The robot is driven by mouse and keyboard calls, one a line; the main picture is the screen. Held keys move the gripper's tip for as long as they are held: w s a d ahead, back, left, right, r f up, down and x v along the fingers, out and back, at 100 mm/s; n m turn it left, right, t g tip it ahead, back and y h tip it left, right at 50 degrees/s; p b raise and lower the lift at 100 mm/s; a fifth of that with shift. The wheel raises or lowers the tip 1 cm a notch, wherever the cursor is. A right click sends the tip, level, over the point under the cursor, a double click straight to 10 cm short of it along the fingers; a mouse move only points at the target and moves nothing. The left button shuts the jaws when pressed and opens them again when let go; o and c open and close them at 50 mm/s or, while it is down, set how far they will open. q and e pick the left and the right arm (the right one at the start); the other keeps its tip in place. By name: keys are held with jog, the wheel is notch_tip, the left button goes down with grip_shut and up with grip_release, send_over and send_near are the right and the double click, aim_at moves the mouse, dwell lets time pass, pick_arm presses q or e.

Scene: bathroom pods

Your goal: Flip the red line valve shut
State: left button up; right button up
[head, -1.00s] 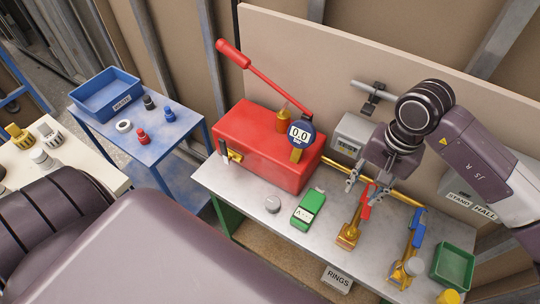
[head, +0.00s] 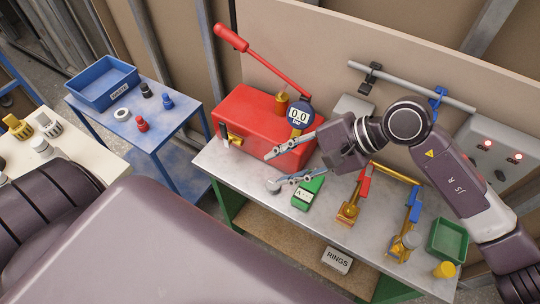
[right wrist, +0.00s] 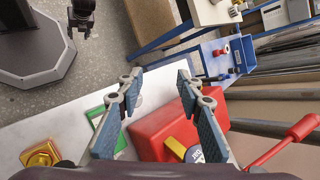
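The red line valve has a brass body (head: 347,212) and a red lever (head: 365,185), on the right half of the grey bench in the head view. The lever lies roughly along its brass branch line. My right gripper (head: 270,171) is open and empty, left of the valve, pointing left in front of the red box. In the right wrist view its two fingers (right wrist: 152,115) are spread with nothing between them. The valve's brass body (right wrist: 40,154) shows at the lower left there. A dark shape at the top left looks like my left gripper (right wrist: 82,20); its finger state is unclear.
Near the right gripper are the red pump box (head: 245,115) with a round gauge (head: 299,113), and a green meter (head: 307,194). A blue-lever valve (head: 414,212) and green tray (head: 447,240) stand right. A grey rail (head: 420,88) runs behind.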

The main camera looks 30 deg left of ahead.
jog(key=shift+s+a+r+m+y, duration=0.4)
jog(key=shift+s+a+r+y, duration=0.3)
jog(key=shift+s+a+r, duration=0.25)
jog(key=shift+w+r, duration=0.1)
jog(key=shift+w, duration=0.05)
